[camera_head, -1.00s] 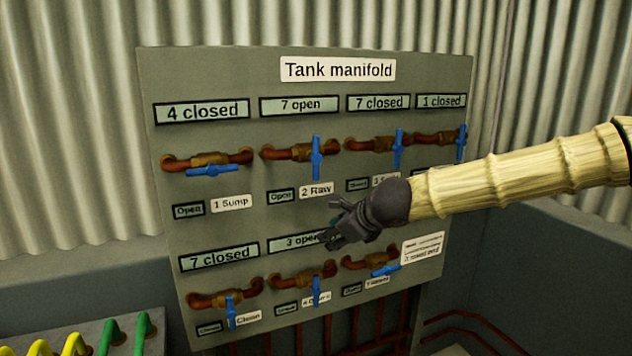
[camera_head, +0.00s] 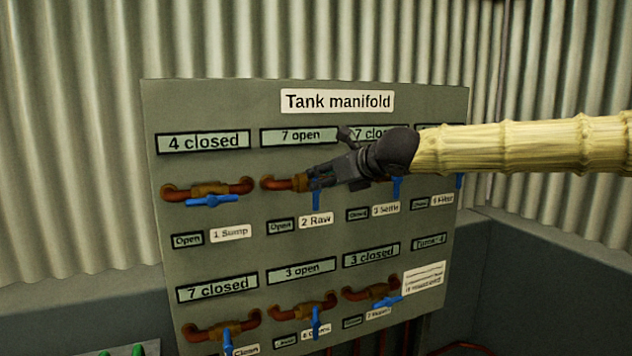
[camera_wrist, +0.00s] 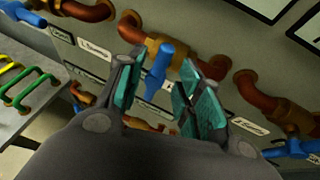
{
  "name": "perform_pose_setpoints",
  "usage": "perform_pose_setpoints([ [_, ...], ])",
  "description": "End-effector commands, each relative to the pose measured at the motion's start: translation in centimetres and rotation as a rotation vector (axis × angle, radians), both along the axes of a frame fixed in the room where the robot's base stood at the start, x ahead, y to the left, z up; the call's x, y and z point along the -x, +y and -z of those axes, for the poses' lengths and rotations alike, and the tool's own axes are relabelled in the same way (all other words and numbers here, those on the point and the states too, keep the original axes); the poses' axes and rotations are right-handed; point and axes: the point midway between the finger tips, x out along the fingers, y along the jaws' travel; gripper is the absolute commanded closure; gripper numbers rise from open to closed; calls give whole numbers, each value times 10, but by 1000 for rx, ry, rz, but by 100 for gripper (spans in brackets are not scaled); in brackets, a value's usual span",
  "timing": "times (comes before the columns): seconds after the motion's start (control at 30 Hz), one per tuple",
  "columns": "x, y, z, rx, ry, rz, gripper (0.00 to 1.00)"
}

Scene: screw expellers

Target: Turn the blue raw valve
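The blue raw valve handle (camera_head: 316,199) hangs vertically from its brass body on the upper row, above the "2 Raw" label (camera_head: 316,220). The plate over it reads "7 open" (camera_head: 298,136). My gripper (camera_head: 312,177) is at this valve and hides the upper part of the handle and the right part of the pipe in the head view. In the wrist view the blue handle (camera_wrist: 158,68) shows between the two teal-padded fingers (camera_wrist: 157,90), which are apart. Space shows between handle and right finger; whether the left finger touches it I cannot tell.
The 1 Sump valve (camera_head: 212,200), with its handle horizontal, is to the left. The 3 Settle valve (camera_head: 397,188) is to the right, partly behind my wrist. A lower row of valves (camera_head: 303,304) is below.

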Motion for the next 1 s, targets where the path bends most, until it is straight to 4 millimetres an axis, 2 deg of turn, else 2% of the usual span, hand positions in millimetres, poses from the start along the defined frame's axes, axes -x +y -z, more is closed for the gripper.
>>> perform_pose_setpoints([
  [0.1, -13, 9, 7, 1, 1, 0, 64],
  [0.3, -25, 17, 13, 1, 1, 1, 64],
  [0.67, -29, 20, 15, 1, 1, 1, 64],
  [0.87, -28, 20, 15, 1, 1, 1, 97],
  [0.9, -28, 20, 15, 1, 1, 0, 100],
  [1.0, -28, 20, 15, 1, 0, 0, 100],
])
